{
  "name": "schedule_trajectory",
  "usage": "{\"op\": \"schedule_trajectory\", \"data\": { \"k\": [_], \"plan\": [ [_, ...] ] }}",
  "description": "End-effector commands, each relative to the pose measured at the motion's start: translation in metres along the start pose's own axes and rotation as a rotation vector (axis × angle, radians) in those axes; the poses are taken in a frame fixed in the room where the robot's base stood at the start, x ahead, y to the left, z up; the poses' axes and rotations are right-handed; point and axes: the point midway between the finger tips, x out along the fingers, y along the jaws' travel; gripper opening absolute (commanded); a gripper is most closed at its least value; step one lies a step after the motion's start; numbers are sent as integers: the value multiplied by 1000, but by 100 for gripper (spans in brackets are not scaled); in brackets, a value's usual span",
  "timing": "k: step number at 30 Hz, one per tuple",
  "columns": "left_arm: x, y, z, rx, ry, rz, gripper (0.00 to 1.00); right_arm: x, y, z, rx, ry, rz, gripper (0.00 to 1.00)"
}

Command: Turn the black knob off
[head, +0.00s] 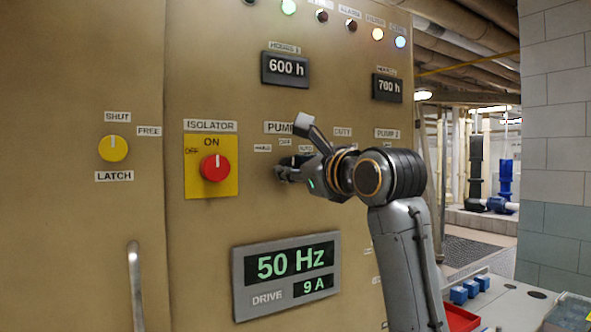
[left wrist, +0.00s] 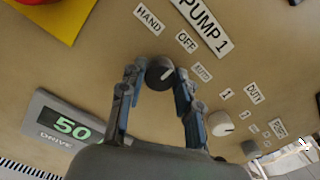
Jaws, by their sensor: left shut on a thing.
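The black knob (left wrist: 159,73) sits on the tan panel below the PUMP 1 label, with the HAND, OFF and AUTO labels around it. Its white mark points to the right in the left wrist view, roughly between OFF and AUTO; I cannot tell its exact setting. My left gripper (left wrist: 157,77) is shut on this knob, one finger on each side. In the head view my left gripper (head: 281,172) is against the panel and its fingers hide most of the knob. My right gripper is in neither view.
Left of my gripper is a red isolator knob (head: 214,167) on a yellow plate. A yellow latch knob (head: 113,148) is further left. The drive display (head: 287,275) is below. A white knob (left wrist: 222,123) and another dark knob (left wrist: 250,149) are beside the held one.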

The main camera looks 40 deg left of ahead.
Motion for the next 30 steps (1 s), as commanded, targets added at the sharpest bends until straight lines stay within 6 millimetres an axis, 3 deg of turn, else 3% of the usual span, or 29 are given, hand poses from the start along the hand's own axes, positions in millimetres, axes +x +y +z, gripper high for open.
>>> {"op": "schedule_trajectory", "data": {
  "k": [11,12,15,25,30],
  "plan": [
    [0,0,1,-6,-1,-1,1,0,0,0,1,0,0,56],
    [0,0,1,-6,-1,-1,35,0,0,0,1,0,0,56],
    [0,0,1,-6,-1,-1,55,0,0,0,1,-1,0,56],
    [0,-1,2,-6,-1,-1,56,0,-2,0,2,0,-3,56],
    [0,-10,20,-8,-2,-2,56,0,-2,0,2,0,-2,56]
  ]
}}
